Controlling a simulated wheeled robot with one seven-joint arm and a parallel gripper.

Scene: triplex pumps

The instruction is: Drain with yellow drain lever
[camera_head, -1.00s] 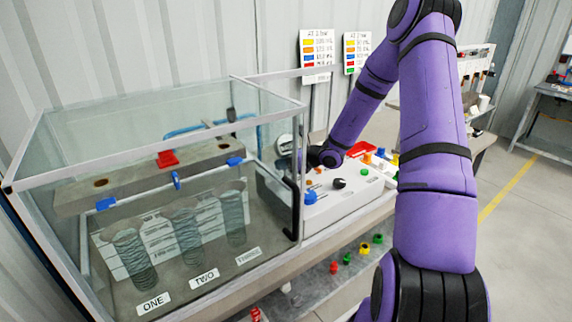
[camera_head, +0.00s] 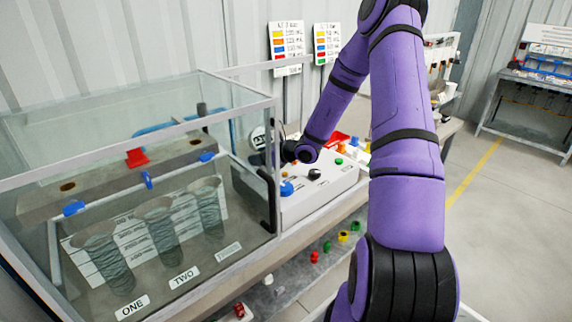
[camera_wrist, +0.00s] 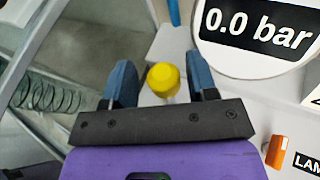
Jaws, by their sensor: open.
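The yellow drain lever (camera_wrist: 163,79) shows in the wrist view as a round yellow end on a pale stem. It stands between the two dark blue-grey fingers of my gripper (camera_wrist: 160,64), which are spread apart with a visible gap to it on each side. In the head view my gripper is at the right end of the glass tank (camera_head: 222,90), beside the white control console (camera_head: 318,196). My own arm and the tank frame hide the fingers and the yellow lever there.
A gauge (camera_wrist: 262,28) reading 0.0 bar is just beyond the right finger. An orange switch (camera_wrist: 276,152) is at lower right in the wrist view. A black handle (camera_head: 267,202) stands at the tank's end. Red (camera_head: 137,158) and blue (camera_head: 147,180) levers are inside the tank.

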